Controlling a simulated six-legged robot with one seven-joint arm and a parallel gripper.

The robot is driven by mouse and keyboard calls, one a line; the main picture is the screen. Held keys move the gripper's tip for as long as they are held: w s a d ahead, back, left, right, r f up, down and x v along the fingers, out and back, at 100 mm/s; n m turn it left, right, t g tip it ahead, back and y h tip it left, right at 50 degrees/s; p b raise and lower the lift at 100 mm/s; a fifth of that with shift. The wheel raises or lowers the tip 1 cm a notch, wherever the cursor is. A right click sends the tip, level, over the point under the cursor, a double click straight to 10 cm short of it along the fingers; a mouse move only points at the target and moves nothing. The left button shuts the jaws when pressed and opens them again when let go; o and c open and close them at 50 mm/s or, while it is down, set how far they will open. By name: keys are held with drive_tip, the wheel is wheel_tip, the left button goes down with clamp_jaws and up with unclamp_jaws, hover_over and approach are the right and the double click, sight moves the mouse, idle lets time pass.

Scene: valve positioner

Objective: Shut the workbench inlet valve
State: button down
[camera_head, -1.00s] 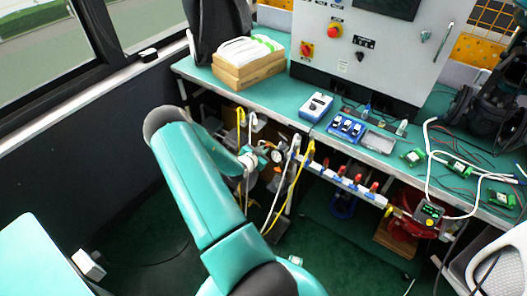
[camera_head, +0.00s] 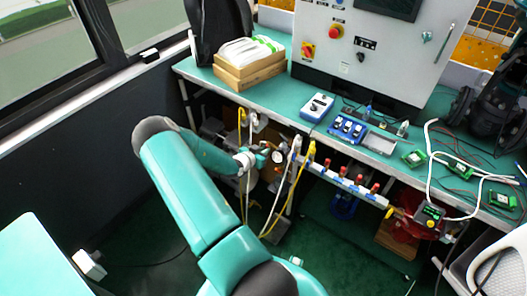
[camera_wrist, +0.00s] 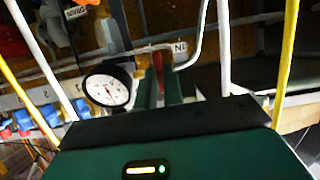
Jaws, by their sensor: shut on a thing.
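The inlet valve shows in the wrist view as a red handle (camera_wrist: 157,61) beside a white "IN" label (camera_wrist: 180,47). My gripper (camera_wrist: 160,88) has its two green fingers on either side of this handle and is shut on it. The handle's lower part and the valve body are hidden by the fingers and my wrist. In the head view my gripper (camera_head: 262,157) is under the workbench's front edge, and the handle cannot be made out there.
A round pressure gauge (camera_wrist: 107,88) is just left of my fingers. White and yellow hoses (camera_wrist: 287,60) hang close on both sides. A manifold (camera_head: 345,181) with several red-handled valves runs along the workbench (camera_head: 272,99) front. A "DRAIN" label (camera_wrist: 76,12) is at upper left.

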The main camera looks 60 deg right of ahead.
drive_tip(key=c, duration=1.5)
unclamp_jaws()
drive_tip(key=v, duration=1.3)
drive_tip(key=shift+w+a+r, duration=0.1)
drive_tip(key=shift+w+a, duration=0.05)
drive_tip(key=shift+a, duration=0.25)
